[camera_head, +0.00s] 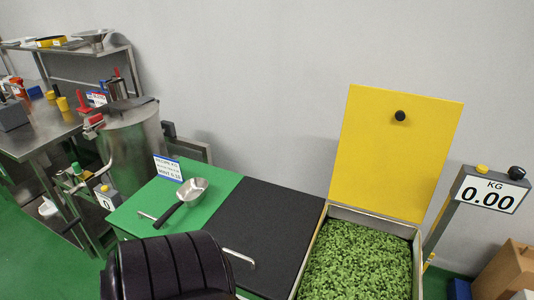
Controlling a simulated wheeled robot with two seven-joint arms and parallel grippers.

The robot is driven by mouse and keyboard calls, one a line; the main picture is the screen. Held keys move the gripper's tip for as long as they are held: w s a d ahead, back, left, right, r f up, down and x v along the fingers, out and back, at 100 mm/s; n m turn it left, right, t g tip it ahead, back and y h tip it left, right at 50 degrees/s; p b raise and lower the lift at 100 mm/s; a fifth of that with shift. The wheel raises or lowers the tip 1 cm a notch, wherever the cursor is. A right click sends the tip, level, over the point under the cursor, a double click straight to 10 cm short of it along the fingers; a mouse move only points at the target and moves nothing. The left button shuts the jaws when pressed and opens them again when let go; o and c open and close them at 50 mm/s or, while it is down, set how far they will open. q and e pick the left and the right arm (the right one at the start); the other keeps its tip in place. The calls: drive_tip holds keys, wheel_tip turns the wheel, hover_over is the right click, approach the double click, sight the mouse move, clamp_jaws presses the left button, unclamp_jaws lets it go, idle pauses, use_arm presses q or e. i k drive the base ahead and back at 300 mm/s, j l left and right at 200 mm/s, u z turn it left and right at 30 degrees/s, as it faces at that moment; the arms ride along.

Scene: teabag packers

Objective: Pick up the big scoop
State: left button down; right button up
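A scoop with a shiny metal bowl (196,187) and a black handle lies on the green left part of the worktop (222,184). Its bowl is toward the back right and its handle points toward the front left. No other scoop can be made out on the worktop. Neither of my grippers shows in the head view, and nothing is touching the scoop.
A recipe sign (168,168) stands behind the scoop. The black right part of the worktop (275,222) is bare. Right of it, an open bin holds green leaves (358,262) below a raised yellow lid (395,155). A metal drum (132,145) stands left.

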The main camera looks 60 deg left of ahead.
sight(189, 195)
drive_tip(key=u, duration=2.6)
drive_tip(key=i+j+z, duration=0.2)
drive_tip(key=j, duration=0.2)
drive_tip(key=i+j+z, duration=0.2)
drive_tip(key=j, duration=0.15)
drive_tip(key=j+z, duration=0.15)
drive_tip(key=j, duration=0.25)
